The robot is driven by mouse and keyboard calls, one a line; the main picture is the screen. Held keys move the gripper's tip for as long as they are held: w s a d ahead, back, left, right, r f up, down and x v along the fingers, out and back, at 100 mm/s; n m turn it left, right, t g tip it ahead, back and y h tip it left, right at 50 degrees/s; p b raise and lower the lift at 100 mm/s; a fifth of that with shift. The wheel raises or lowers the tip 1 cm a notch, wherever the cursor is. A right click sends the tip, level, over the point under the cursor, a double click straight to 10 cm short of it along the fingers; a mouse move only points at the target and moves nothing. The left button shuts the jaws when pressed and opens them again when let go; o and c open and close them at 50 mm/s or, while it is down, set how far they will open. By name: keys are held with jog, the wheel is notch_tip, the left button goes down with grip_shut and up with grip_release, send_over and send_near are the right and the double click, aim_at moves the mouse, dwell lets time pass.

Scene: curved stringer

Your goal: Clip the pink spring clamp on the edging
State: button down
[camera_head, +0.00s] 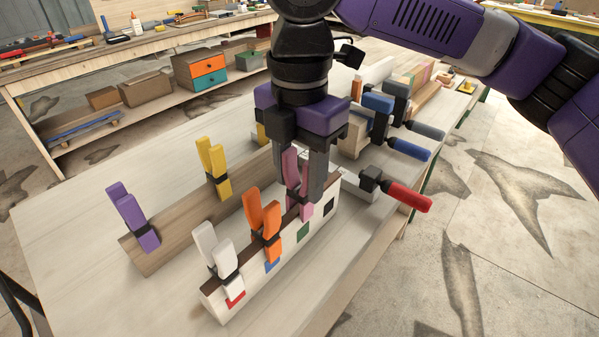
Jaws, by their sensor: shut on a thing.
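The pink spring clamp (291,168) is upright between the fingers of my gripper (298,176), which is shut on its handles. My fingers partly hide the clamp. An orange clamp (263,224) and a white clamp (223,260) stand on the same edging, nearer the front-left end.
A wooden board (180,231) behind bears a purple clamp (134,217) and a yellow clamp (214,167). A red-handled clamp (405,195) lies right of my gripper, with blue-handled (408,149) and grey-handled (425,130) ones beyond. The table's left front is clear.

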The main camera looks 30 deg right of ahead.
jog(key=shift+f, duration=0.15)
jog(key=shift+f, duration=0.4)
jog(key=shift+f, duration=0.15)
jog(key=shift+f, duration=0.4)
jog(key=c, duration=0.7)
grip_release()
